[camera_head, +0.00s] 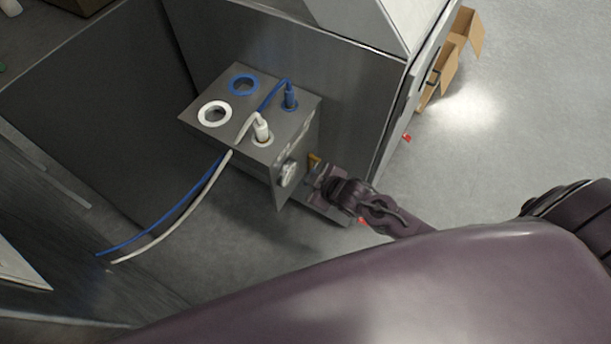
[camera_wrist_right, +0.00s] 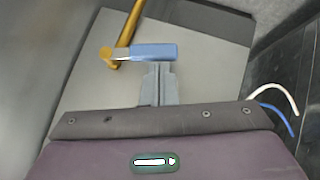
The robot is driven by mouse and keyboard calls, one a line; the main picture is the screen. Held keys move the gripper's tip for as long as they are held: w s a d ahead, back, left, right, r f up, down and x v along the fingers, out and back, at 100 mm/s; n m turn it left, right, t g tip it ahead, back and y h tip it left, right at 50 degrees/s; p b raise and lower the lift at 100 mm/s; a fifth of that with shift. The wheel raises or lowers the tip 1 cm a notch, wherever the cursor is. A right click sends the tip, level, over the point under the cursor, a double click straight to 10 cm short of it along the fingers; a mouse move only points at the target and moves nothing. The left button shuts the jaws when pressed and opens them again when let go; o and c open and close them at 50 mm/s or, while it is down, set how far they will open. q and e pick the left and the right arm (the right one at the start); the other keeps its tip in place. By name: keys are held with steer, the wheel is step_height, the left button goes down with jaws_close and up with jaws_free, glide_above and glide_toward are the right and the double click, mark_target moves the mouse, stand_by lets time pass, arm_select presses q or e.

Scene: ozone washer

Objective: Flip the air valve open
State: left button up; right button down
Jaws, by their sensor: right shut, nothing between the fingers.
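The air valve shows in the right wrist view as a brass pipe (camera_wrist_right: 128,25) with a blue lever handle (camera_wrist_right: 155,50) lying across the picture. In the head view only a bit of its brass (camera_head: 314,159) shows, beside the grey box; the blue handle is hidden there. My right gripper (camera_wrist_right: 158,68) is shut and empty, with its fingertips right at the handle's near edge; I cannot tell whether they touch it. In the head view my right gripper (camera_head: 322,180) is at the right side of the box. My left gripper is not in view.
The grey box (camera_head: 203,133) carries a blue ring (camera_head: 244,85), a white ring (camera_head: 214,114), and blue (camera_head: 289,98) and white (camera_head: 262,130) plugs with cables. A round gauge-like part (camera_head: 287,174) is on its front. A cardboard box (camera_head: 456,58) stands on the open floor at right.

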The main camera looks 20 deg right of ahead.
arm_select(q)
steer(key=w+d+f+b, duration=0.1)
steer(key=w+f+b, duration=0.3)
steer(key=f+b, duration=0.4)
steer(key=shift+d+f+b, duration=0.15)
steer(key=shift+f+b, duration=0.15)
steer(key=shift+b, duration=0.55)
arm_select(e)
step_height(320, 180, down, 8)
steer(key=w+d+n+t+h, duration=0.2)
steer(key=n+t+h, duration=0.3)
steer(key=n+t, duration=0.1)
steer(key=shift+d+r+t, duration=0.25)
steer(key=shift+d+t, duration=0.15)
steer(key=shift+t, duration=0.5)
